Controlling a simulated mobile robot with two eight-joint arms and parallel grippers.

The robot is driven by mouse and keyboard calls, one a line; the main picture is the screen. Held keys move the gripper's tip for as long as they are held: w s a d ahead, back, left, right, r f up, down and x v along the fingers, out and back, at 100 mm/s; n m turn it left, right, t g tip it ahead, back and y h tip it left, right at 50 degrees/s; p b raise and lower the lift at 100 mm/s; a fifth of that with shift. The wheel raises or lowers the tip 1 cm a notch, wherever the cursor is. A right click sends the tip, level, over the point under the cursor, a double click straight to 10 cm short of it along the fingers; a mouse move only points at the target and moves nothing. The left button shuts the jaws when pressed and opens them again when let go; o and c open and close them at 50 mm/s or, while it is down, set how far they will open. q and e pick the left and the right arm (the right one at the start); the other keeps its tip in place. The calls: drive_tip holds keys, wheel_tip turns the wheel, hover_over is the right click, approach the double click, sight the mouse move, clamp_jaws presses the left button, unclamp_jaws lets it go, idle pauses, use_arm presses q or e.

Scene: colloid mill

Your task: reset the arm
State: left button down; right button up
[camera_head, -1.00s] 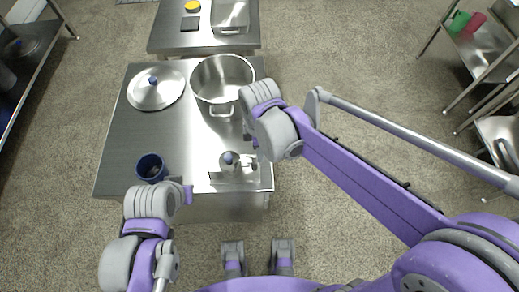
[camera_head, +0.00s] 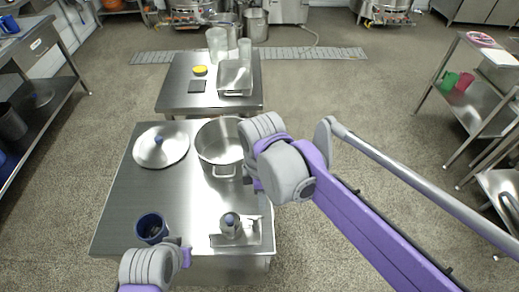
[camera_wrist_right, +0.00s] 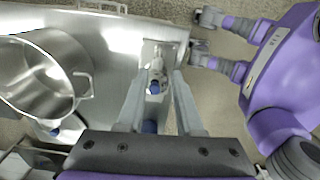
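My right gripper (camera_wrist_right: 158,80) is open in the right wrist view, with a gap between its two fingers. A small metal device with a blue knob (camera_head: 230,224) stands on a flat plate at the table's front right corner. It shows between the fingers in the wrist view (camera_wrist_right: 155,86), apparently below them and not held. In the head view my right arm comes in from the right, and its wrist hangs over the table's right edge beside the pot. My left gripper (camera_head: 184,256) is at the table's front edge, near the blue cup (camera_head: 152,227); its fingers are mostly hidden.
On the metal table (camera_head: 118,215) are a round lid with a blue knob (camera_head: 160,149) and a big open pot (camera_head: 218,150). A second table (camera_head: 175,97) behind holds a metal tray (camera_head: 236,76) and a yellow item (camera_head: 199,70). Open floor lies to the right.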

drive_tip(key=s+d+f+m+t+p, duration=0.1)
drive_tip(key=s+d+m, duration=0.3)
drive_tip(key=d+m, duration=0.4)
drive_tip(key=s+d+f+m+t+p, duration=0.1)
drive_tip(key=s+d+m+t+p, duration=0.3)
drive_tip(key=d+m, duration=0.4)
drive_tip(key=shift+s+m, duration=0.45)
drive_tip(key=shift+m, duration=0.85)
drive_tip(key=shift+f, duration=0.1)
